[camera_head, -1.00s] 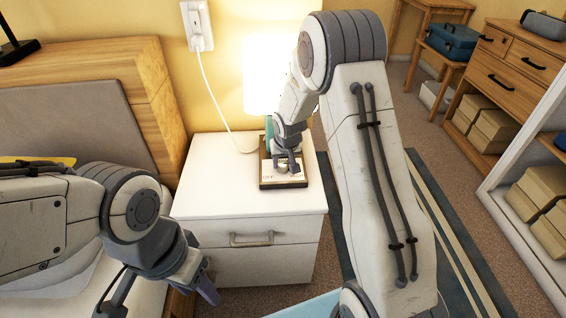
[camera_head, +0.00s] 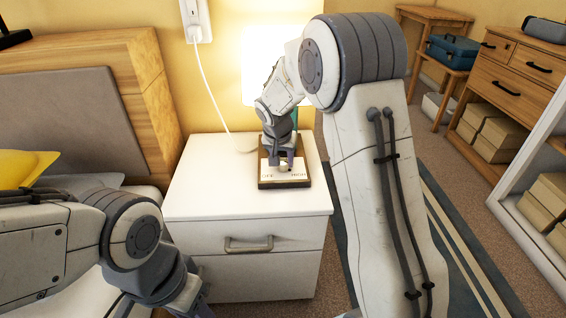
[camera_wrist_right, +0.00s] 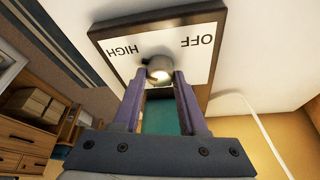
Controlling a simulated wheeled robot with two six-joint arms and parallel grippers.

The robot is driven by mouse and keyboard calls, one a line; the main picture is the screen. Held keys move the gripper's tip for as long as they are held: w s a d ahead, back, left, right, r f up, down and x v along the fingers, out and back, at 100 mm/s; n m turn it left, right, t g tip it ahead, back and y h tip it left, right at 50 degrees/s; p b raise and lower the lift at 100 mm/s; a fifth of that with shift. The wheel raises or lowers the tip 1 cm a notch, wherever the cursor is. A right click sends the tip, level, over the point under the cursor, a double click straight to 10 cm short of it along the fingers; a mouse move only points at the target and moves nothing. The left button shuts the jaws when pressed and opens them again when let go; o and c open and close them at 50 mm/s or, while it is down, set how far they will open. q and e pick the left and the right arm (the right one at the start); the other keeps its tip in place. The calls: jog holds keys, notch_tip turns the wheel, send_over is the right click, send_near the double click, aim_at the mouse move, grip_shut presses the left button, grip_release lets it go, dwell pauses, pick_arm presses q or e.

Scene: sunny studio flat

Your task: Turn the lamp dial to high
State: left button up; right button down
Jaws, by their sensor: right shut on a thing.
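The lamp's glowing shade (camera_head: 262,62) is bright at the back of the nightstand, partly behind my right arm. Its wood base (camera_head: 264,182) carries a white plate (camera_head: 286,176), marked OFF at left and HIGH at right in the head view. The round grey dial (camera_wrist_right: 160,67) sits on this plate between the two words. My right gripper (camera_head: 284,162) is shut on the dial, one finger on each side, as the right wrist view shows. The dial's exact setting is hard to tell. My left gripper (camera_head: 190,304) is low at left, its fingers largely cut off by the frame.
The white nightstand (camera_head: 205,200) has free top around the lamp base. A white cord (camera_head: 207,85) runs from the wall outlet (camera_head: 195,18) behind the lamp. The bed's headboard (camera_head: 75,125) stands at left. A wooden drawer unit (camera_head: 510,85) is at right.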

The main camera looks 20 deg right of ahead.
jog(key=shift+c, duration=2.2)
grip_release()
jog(key=shift+r, duration=0.1)
jog(key=p+v, duration=0.3)
jog(key=v, duration=0.7)
jog(key=shift+r, duration=0.15)
